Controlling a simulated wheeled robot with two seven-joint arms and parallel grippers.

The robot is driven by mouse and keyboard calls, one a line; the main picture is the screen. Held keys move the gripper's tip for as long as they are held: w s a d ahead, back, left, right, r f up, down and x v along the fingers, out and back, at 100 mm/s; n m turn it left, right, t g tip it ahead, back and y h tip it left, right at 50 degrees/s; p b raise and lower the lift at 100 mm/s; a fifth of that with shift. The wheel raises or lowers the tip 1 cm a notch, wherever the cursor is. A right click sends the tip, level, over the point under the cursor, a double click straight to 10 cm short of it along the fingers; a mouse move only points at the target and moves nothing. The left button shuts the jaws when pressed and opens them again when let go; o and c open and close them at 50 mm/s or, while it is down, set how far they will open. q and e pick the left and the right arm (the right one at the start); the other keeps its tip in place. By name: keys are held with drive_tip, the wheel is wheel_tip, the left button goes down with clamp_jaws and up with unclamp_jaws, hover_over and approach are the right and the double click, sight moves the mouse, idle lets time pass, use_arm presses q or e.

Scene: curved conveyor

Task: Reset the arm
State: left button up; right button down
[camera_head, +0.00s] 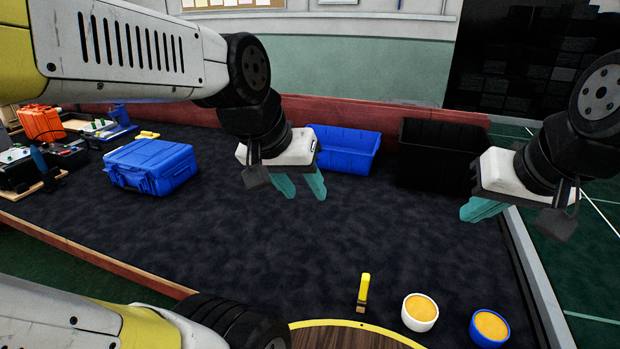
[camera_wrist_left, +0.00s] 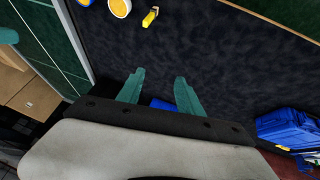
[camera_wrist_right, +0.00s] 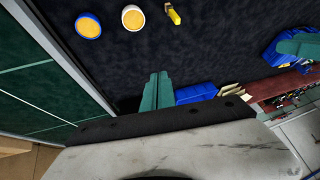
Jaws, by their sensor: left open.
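My left gripper (camera_head: 301,190) hangs above the dark mat in the middle of the head view. Its two teal fingers are apart with nothing between them, as the left wrist view also shows (camera_wrist_left: 158,90). My right gripper (camera_head: 482,209) hangs at the right, above the mat's right side. Its teal fingers lie together and hold nothing in the right wrist view (camera_wrist_right: 156,92). Both grippers are clear of the mat and of the objects on it.
The dark mat (camera_head: 270,250) is mostly bare. A yellow tool-like object (camera_head: 363,290), a white bowl (camera_head: 419,313) and a blue bowl (camera_head: 489,328) stand near its front. A blue case (camera_head: 152,166), blue bin (camera_head: 344,149) and black bin (camera_head: 436,153) stand behind.

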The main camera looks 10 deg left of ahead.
idle(0.3)
drive_tip(key=c, duration=1.2)
unclamp_jaws()
drive_tip(key=shift+w, duration=0.1)
drive_tip(key=shift+c, duration=0.2)
drive_tip(key=g+h, duration=0.2)
drive_tip(key=g, duration=0.4)
hover_over(364, 289)
drive_tip(key=d, duration=0.1)
drive_tip(key=shift+m, duration=0.4)
drive_tip(key=f, duration=2.6)
drive_tip(key=shift+w+f, duration=0.35)
drive_tip(key=shift+f, duration=0.05)
drive_tip(key=shift+a+f, duration=0.1)
drive_tip(key=shift+f, duration=0.55)
drive_tip(key=shift+w+a+f, duration=0.1)
drive_tip(key=shift+a+f, duration=0.05)
drive_tip(key=shift+f, duration=1.1)
drive_tip(key=shift+w+a+f, duration=0.1)
drive_tip(key=shift+f, duration=1.1)
drive_tip(key=shift+w+a+f, duration=0.1)
drive_tip(key=shift+a+f, duration=0.05)
drive_tip(key=shift+f, duration=1.1)
